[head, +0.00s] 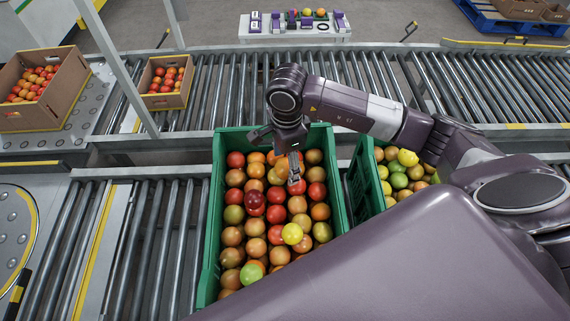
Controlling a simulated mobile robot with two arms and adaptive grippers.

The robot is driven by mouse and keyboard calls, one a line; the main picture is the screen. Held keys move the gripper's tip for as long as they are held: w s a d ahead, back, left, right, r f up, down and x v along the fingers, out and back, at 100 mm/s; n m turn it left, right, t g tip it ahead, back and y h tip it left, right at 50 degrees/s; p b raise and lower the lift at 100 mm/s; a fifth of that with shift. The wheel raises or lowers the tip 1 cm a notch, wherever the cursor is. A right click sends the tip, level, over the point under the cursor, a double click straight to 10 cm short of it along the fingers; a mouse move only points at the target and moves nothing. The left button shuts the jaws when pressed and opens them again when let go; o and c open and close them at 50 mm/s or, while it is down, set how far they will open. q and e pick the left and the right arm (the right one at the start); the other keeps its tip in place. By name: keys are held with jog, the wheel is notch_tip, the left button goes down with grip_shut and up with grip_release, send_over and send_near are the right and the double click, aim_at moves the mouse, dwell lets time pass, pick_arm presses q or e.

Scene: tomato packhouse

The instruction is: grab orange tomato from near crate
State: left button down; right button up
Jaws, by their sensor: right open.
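The near green crate (214,215) stands on the lower roller conveyor, filled with red, orange, brownish-green, yellow and light green tomatoes. Several orange tomatoes show in it, one of them near the middle (276,235). A yellow tomato (292,234) and a dark red one (255,199) lie on top. My right gripper (294,180) is over the back middle of this crate, pointing down, with its jaws open and nothing seen between them. It hides some tomatoes under it; I cannot tell whether it touches any. My left gripper is not in view.
A second green crate (361,185) with yellow, green and orange tomatoes stands close on the right, partly hidden by my arm. Cardboard boxes (62,102) (166,99) of tomatoes stand at upper left. A white metal post (121,70) rises there. The rollers left of the near crate are bare.

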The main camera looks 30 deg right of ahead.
jog(key=shift+f, duration=0.55)
jog(key=c, duration=1)
jog(key=shift+r, duration=0.15)
